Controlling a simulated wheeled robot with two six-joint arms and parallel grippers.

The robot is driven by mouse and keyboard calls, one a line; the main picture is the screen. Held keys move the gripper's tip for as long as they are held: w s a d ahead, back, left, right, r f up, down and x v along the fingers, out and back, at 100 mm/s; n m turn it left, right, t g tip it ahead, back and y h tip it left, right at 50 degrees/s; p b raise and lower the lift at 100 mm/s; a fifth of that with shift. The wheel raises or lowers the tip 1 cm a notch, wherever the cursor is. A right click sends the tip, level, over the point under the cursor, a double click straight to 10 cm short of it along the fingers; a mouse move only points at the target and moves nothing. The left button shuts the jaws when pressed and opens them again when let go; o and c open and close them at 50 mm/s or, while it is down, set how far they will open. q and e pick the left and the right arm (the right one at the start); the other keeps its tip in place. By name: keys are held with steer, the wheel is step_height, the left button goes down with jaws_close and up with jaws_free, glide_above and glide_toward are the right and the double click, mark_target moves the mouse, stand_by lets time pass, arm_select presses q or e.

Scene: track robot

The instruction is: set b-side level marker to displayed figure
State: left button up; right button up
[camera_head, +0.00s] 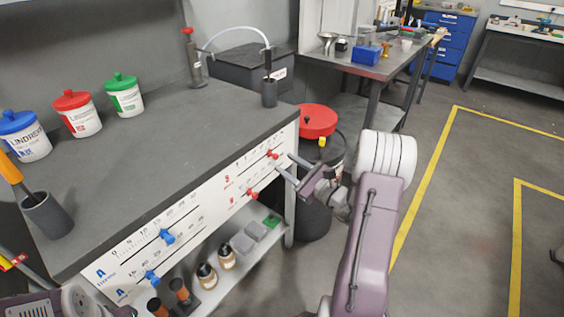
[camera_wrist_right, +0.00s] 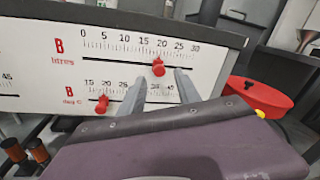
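The B litres scale (camera_wrist_right: 137,44) is on the white panel and its red level marker (camera_wrist_right: 158,67) stands near 20. The marker also shows in the head view (camera_head: 272,154). Below it, a second B scale in deg C has its own red marker (camera_wrist_right: 102,104), near 20. My right gripper (camera_head: 284,164) is at the right end of the panel. In the right wrist view its two fingers (camera_wrist_right: 161,76) are apart, one on each side of the litres marker in the picture; I cannot tell whether they touch it. Only part of my left arm shows, at the bottom left.
Two A scales with blue markers (camera_head: 166,236) are on the left of the panel. Lidded tubs (camera_head: 77,113) stand on the grey benchtop (camera_head: 180,140). A black drum with a red lid (camera_head: 318,120) is right of the bench. Bottles (camera_head: 207,276) stand on the lower shelf.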

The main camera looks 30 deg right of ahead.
mark_target(273, 155)
steer(key=shift+x, duration=1.5)
steer(key=shift+r, duration=0.1)
jaws_close()
